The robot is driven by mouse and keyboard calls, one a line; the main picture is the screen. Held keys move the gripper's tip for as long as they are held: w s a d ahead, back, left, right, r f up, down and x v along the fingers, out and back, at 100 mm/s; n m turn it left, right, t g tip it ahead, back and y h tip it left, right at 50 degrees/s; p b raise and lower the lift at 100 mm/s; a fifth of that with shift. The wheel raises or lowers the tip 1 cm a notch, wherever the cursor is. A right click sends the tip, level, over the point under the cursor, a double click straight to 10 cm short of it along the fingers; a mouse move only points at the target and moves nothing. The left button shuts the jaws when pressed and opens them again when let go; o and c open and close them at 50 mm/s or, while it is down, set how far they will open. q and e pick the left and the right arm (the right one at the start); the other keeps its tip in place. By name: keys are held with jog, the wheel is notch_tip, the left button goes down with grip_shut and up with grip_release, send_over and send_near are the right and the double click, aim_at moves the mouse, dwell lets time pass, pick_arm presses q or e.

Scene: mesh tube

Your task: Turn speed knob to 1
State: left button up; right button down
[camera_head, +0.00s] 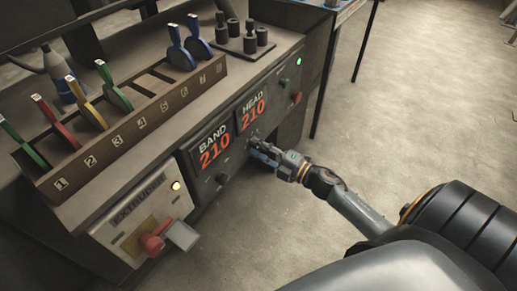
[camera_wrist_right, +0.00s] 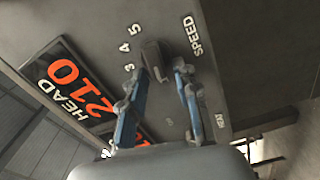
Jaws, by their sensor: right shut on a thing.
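The dark speed knob (camera_wrist_right: 156,60) is on the grey panel in the right wrist view, with the word SPEED beside it and the numbers 3, 4 and 5 along one side. The other numbers are hidden or too small to read, and I cannot tell exactly which number the knob points to. My right gripper (camera_wrist_right: 161,72) is shut on the knob, with a blue finger on either side. In the head view my right gripper (camera_head: 257,146) is at the panel below the HEAD display and mostly covers the knob. My left gripper is not in view.
The BAND display (camera_head: 215,148) and HEAD display (camera_head: 252,112) both read 210. Another dark knob (camera_head: 222,179) sits below BAND. The extruder box (camera_head: 139,219) with a red switch (camera_head: 153,244) is at lower left. Coloured levers stand in a numbered rack (camera_head: 130,128). The floor at right is clear.

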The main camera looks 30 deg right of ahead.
jog(key=c, duration=1.3)
grip_release()
jog(key=shift+f, duration=0.1)
jog(key=v, duration=1.2)
